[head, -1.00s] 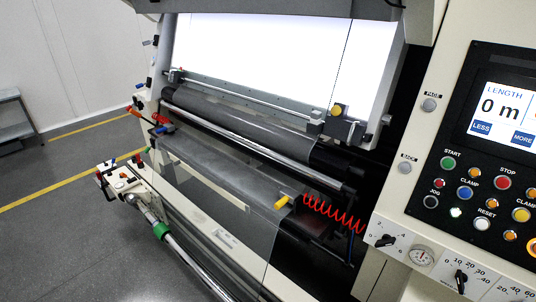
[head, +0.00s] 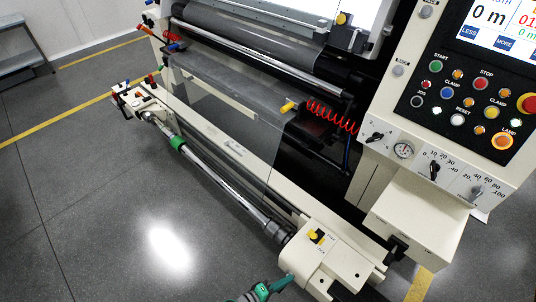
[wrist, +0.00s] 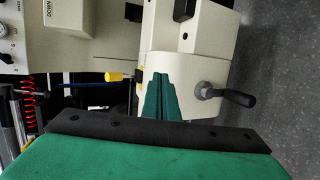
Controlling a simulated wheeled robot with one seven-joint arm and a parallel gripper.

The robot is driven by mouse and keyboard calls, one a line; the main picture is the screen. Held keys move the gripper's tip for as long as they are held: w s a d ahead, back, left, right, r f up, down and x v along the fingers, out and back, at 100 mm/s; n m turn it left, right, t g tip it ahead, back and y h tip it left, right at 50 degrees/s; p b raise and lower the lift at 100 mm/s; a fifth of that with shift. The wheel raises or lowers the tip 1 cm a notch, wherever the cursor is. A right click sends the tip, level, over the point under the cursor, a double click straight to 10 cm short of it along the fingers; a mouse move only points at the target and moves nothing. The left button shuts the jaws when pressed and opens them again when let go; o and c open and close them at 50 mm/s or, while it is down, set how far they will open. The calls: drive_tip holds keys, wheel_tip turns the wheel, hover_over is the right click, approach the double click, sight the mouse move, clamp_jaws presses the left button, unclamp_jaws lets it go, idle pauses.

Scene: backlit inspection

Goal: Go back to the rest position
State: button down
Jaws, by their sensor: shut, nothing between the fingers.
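My gripper (head: 284,283) shows at the bottom edge of the head view as a green tip beside the cream end block (head: 328,262) of the lower roller. Most of the arm is out of the picture. In the wrist view, the two green fingers of my gripper (wrist: 160,82) lie together with nothing between them. Behind them is a cream block (wrist: 185,65) with a dark crank handle (wrist: 230,96) to the right. Whether the fingertips touch the block cannot be told.
The control panel (head: 470,98) with lit buttons stands at the right. A steel roller (head: 215,185) with a green collar (head: 178,143) runs along the machine front. A red coiled hose (head: 332,115) hangs behind. The grey floor (head: 110,220) at the left is open.

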drive_tip(key=s+a+f+y, duration=0.2)
drive_tip(key=s+f+y, duration=0.25)
drive_tip(key=s, duration=0.45)
drive_tip(key=s+a+r+m+y, duration=0.25)
drive_tip(key=s+a+y, duration=0.2)
drive_tip(key=s, duration=0.35)
drive_tip(key=s+r+m+t+y, duration=0.1)
drive_tip(key=s+r+m+t, duration=0.1)
drive_tip(key=r, duration=1.6)
drive_tip(key=s+r+m+t+y, duration=0.2)
drive_tip(key=r+t, duration=0.3)
drive_tip(key=r, duration=1.3)
drive_tip(key=shift+s+a+r+m+t, duration=0.25)
drive_tip(key=shift+s+r+m+t, duration=0.1)
drive_tip(key=shift+s, duration=0.3)
